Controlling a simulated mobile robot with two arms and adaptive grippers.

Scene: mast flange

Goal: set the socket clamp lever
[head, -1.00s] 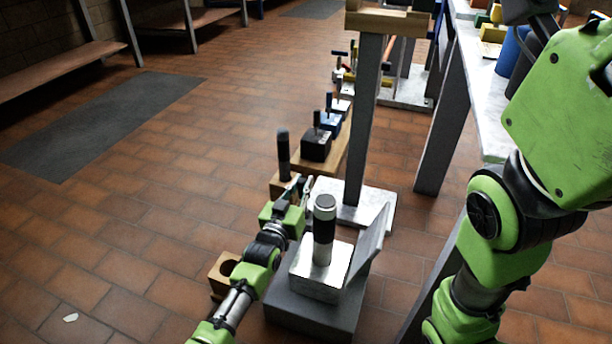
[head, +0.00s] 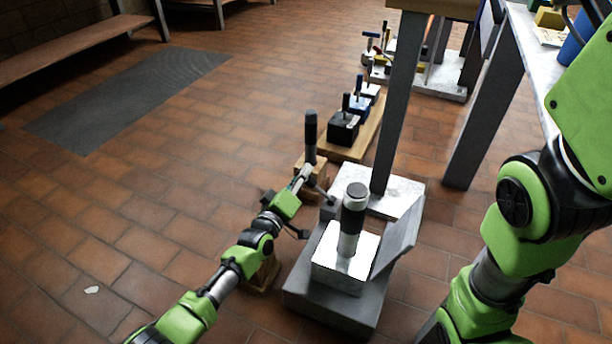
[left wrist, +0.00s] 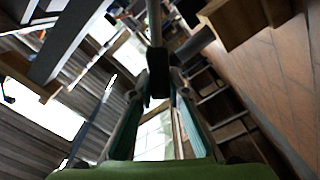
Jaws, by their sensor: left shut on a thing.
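The clamp base is a grey block (head: 315,300) on the floor. A bright metal block (head: 340,270) sits on it, with an upright dark post (head: 352,215) with a grey cap standing in it. A thin dark lever (head: 319,189) runs from a small grey cube (head: 329,207) at the base's far left corner toward my left gripper (head: 306,174). In the left wrist view the gripper (left wrist: 160,85) is shut on the lever's dark end (left wrist: 158,83), and the rod (left wrist: 154,25) runs on beyond it. My right arm shows at the right; its gripper is out of view.
A tilted grey plate (head: 398,238) stands at the base's right side. A dark post in a wooden block (head: 311,140) stands close behind my left gripper. A table leg (head: 398,110) rises from a pale foot plate (head: 408,188).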

